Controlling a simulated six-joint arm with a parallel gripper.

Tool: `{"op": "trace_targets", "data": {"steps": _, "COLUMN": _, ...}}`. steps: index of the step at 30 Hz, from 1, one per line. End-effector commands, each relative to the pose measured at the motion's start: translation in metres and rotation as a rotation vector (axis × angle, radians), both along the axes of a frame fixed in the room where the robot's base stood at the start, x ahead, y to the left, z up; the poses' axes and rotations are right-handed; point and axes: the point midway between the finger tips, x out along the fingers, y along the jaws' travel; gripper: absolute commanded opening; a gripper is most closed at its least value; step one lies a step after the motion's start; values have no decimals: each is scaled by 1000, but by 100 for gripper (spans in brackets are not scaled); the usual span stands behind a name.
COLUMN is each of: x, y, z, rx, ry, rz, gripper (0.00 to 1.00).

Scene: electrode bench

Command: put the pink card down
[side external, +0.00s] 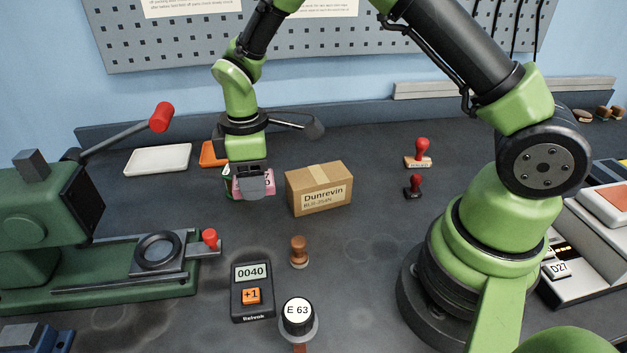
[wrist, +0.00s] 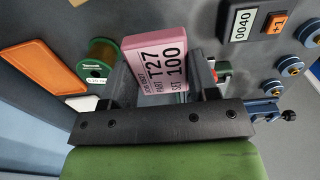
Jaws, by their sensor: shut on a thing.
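The pink card (wrist: 160,60) is a thick pink block printed "PART T27" and "SET 100". In the wrist view it sits between the fingers of my gripper (wrist: 165,82), which is shut on it. In the side external view my gripper (side external: 256,186) points down at the left of the cardboard box, and only parts of the pink card (side external: 239,187) show around the dark fingers. The card is low over the bench (side external: 345,250); I cannot tell whether it touches the surface.
A cardboard box (side external: 320,190) marked "Dunrevin" stands close right of my gripper. An orange tray (side external: 212,153) and white tray (side external: 158,160) lie behind. A green spool (wrist: 101,57) is near the card.

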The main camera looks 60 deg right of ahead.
Motion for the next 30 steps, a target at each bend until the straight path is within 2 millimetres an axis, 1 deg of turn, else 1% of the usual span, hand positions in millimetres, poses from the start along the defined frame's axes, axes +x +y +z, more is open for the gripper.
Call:
{"op": "trace_targets", "data": {"steps": 2, "x": 1, "y": -7, "z": 2, "rx": 0, "ry": -1, "rz": -17, "gripper": 30}}
{"op": "trace_targets", "data": {"steps": 5, "x": 3, "y": -30, "z": 2, "rx": -1, "ry": -1, "rz": -77, "gripper": 30}}
{"op": "trace_targets", "data": {"steps": 8, "x": 2, "y": -71, "z": 2, "rx": 0, "ry": 0, "rz": -180, "gripper": 30}}
{"op": "trace_targets", "data": {"steps": 9, "x": -1, "y": -91, "z": 2, "rx": 0, "ry": 0, "rz": -231, "gripper": 30}}
{"op": "trace_targets", "data": {"steps": 11, "x": -6, "y": -122, "z": 2, "rx": 0, "ry": 0, "rz": -312, "gripper": 30}}
{"op": "trace_targets", "data": {"steps": 12, "x": -12, "y": -142, "z": 3, "rx": 0, "ry": 0, "rz": -365, "gripper": 30}}
{"op": "trace_targets", "data": {"steps": 14, "x": -22, "y": -171, "z": 3, "rx": -1, "ry": -1, "rz": -442, "gripper": 30}}
{"op": "trace_targets", "data": {"steps": 15, "x": -30, "y": -189, "z": 3, "rx": 0, "ry": -1, "rz": -492, "gripper": 30}}
{"op": "trace_targets", "data": {"steps": 18, "x": -51, "y": -227, "z": 3, "rx": 0, "ry": -1, "rz": -604, "gripper": 30}}
{"op": "trace_targets", "data": {"steps": 21, "x": -70, "y": -255, "z": 4, "rx": 0, "ry": -1, "rz": -689, "gripper": 30}}
{"op": "trace_targets", "data": {"steps": 24, "x": -85, "y": -272, "z": 4, "rx": 0, "ry": -1, "rz": -747, "gripper": 30}}
{"op": "trace_targets", "data": {"steps": 27, "x": -93, "y": -280, "z": 1, "rx": 0, "ry": 1, "rz": -777, "gripper": 30}}
{"op": "trace_targets", "data": {"steps": 29, "x": -95, "y": -282, "z": -7, "rx": 0, "ry": 2, "rz": -784, "gripper": 30}}
{"op": "trace_targets", "data": {"steps": 30, "x": -96, "y": -282, "z": -14, "rx": 2, "ry": 5, "rz": -786, "gripper": 30}}
